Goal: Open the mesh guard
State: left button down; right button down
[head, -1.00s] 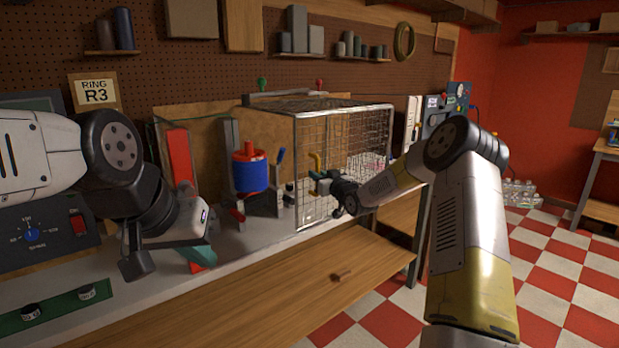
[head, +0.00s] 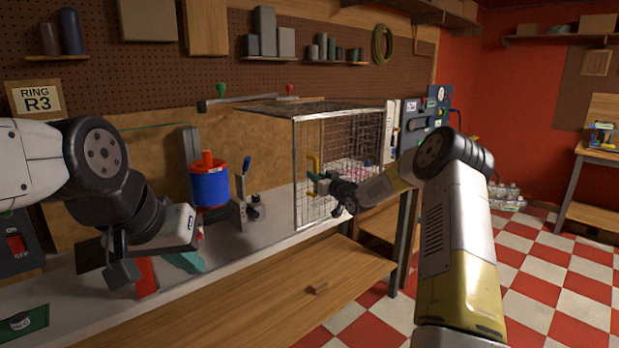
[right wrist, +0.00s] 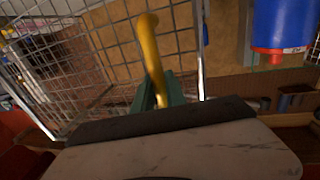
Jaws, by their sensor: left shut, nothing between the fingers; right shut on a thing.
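The mesh guard (head: 345,125) is a wire cage with a metal frame, at the right end of the bench in the head view. Its mesh also fills the upper left of the right wrist view (right wrist: 95,52). A yellow handle (right wrist: 150,50) stands on its near left edge. My right gripper (head: 322,183) is shut on this handle; its green fingers show at the handle's base in the wrist view. My left gripper (head: 122,272) is shut and empty above the left of the bench, away from the guard. A blue and red cylinder (head: 209,187) stands uncovered left of the guard.
A bar with a green knob (head: 221,90) and a red knob (head: 290,89) runs behind the guard. Blue-handled and dark items (head: 245,195) stand between cylinder and guard. A control panel (head: 430,120) is at the right. The checkered floor (head: 545,275) is clear there.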

jog(key=c, duration=1.4)
grip_release()
jog(key=shift+o, duration=0.2)
jog(key=v, duration=0.7)
jog(key=shift+s+d, duration=0.2)
jog(key=shift+s, duration=0.15)
